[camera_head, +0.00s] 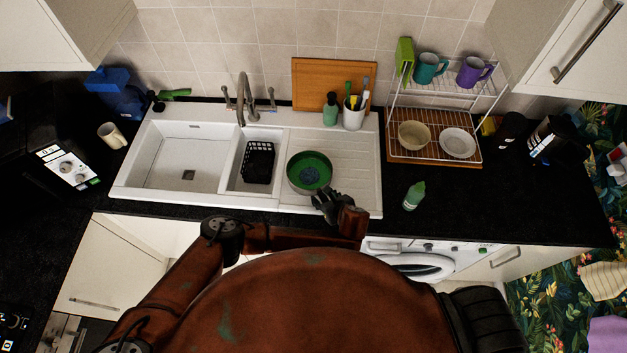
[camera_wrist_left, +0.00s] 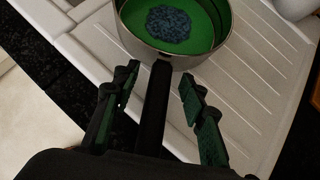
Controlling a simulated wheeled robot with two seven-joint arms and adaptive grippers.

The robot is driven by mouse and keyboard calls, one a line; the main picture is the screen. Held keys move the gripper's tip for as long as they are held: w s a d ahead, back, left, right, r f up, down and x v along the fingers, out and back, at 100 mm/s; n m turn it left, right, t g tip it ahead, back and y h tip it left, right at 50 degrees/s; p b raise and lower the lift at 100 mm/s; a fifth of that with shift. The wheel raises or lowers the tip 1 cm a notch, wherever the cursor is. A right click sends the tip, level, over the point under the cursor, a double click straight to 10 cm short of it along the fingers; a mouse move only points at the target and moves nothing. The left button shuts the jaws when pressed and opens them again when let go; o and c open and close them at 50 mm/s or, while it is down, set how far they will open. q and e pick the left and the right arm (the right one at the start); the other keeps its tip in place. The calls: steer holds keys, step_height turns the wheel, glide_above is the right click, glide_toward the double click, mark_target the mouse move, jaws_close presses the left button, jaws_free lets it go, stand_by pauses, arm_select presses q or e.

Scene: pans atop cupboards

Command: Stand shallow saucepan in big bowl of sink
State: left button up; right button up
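The shallow saucepan (camera_head: 309,174) is green inside with a bluish round patch at its bottom. It stands upright on the ridged drainer of the white sink, right of the bowls. The big bowl (camera_head: 185,165) of the sink is at the left and empty. My left gripper (camera_head: 328,200) is at the pan's front right. In the left wrist view the left gripper (camera_wrist_left: 160,100) is open, its fingers on either side of the pan's black handle (camera_wrist_left: 155,105), with gaps on both sides. The pan (camera_wrist_left: 175,25) also shows there. My right gripper is not in view.
A small bowl with a black basket (camera_head: 258,162) lies between the big bowl and the drainer (camera_head: 350,165). The tap (camera_head: 242,95) rises behind it. A soap bottle (camera_head: 330,110) and utensil pot (camera_head: 353,115) stand behind the drainer. A green bottle (camera_head: 414,195) stands to the right.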

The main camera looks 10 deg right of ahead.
arm_select(q)
steer(key=shift+w+f, duration=0.15)
steer(key=shift+f, duration=0.05)
steer(key=shift+c, duration=0.4)
jaws_close()
steer(key=shift+r, duration=0.1)
